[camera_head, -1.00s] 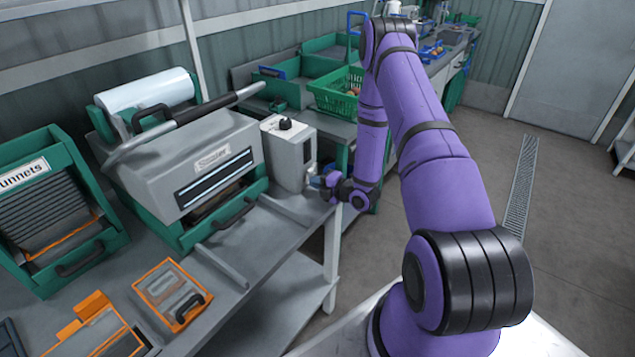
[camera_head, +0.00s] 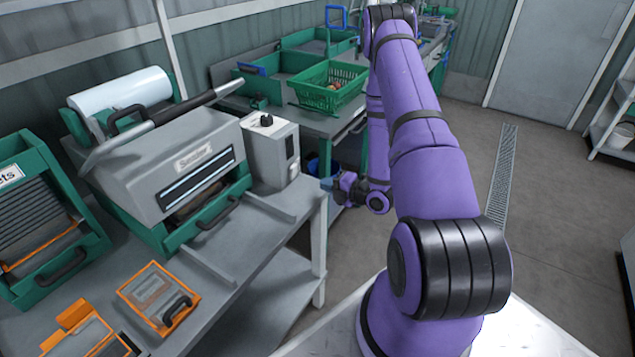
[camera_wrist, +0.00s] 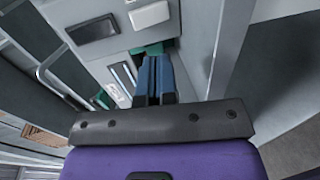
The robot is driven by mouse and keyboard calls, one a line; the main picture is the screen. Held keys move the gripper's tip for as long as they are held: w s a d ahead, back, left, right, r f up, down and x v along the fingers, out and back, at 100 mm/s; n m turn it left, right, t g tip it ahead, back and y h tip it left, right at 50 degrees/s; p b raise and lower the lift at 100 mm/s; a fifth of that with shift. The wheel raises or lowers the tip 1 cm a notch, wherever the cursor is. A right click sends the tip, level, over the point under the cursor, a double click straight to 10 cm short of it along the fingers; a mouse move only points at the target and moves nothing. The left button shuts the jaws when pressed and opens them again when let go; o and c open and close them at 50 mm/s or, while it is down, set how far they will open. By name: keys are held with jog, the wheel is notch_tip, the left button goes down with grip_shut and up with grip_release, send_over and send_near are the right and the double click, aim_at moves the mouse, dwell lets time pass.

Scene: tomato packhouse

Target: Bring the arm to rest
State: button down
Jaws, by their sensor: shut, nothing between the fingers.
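My purple arm rises from its base at the right of the head view and bends down at the elbow. My gripper (camera_head: 340,186) hangs low past the bench's right end, small and partly unclear in the head view. In the wrist view my gripper (camera_wrist: 156,75) shows its blue fingers closed together with nothing between them. It is apart from the grey box with the black knob (camera_head: 271,150), which stands on the bench to its left.
The sealer (camera_head: 165,160) with its long raised handle stands on the grey bench (camera_head: 240,255). Orange-framed pads lie at the bench front. A green basket (camera_head: 329,88) and green trays are behind. A blue bin (camera_head: 318,167) stands near my gripper. Open floor lies to the right.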

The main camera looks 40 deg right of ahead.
jog(key=shift+s+d, duration=0.1)
jog(key=shift+s, duration=0.05)
jog(key=shift+r, duration=0.1)
dwell(0.4)
jog(key=w+r+m+g+h, duration=0.2)
jog(key=w+r, duration=0.2)
jog(key=r, duration=0.4)
jog(key=w+r+m+g+h, duration=0.1)
jog(key=w+r+m+h, duration=0.15)
jog(key=r, duration=0.45)
jog(key=s+a+r+m+g+h, duration=0.1)
jog(key=a+r+m, duration=0.15)
jog(key=r, duration=0.45)
jog(key=s+a+r+m+g+h, duration=0.1)
jog(key=s+a+r+m+h, duration=0.15)
jog(key=r, duration=0.45)
jog(key=s+a+r+m+g, duration=0.2)
jog(key=s+a+r+m, duration=0.45)
jog(key=s+r, duration=0.35)
jog(key=s+a+r+m+g+y, duration=0.1)
jog(key=s+a+r+m, duration=0.1)
jog(key=s, duration=0.6)
jog(key=s+a+r+m+g+y, duration=0.1)
jog(key=s+a+m, duration=0.3)
jog(key=s, duration=0.5)
jog(key=shift+s+a+r+g+y, duration=0.3)
jog(key=shift+a+r+g, duration=0.1)
jog(key=shift+a+r, duration=0.3)
